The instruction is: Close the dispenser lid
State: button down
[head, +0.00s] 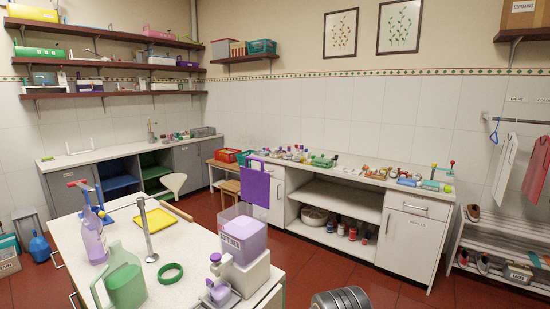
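A small clear and purple bottle-like item (217,285) stands just left of the white block and may also be a dispenser.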

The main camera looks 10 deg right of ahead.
aim_at(256, 184)
jog(key=z, duration=0.45)
jog(key=k, duration=1.05)
jog(key=z, duration=0.7)
jog(key=i, duration=1.15)
jog(key=u, duration=0.8)
jog(key=i, duration=1)
jog(key=u, duration=0.85)
jog(key=i, duration=0.25)
jog(key=u, duration=0.25)
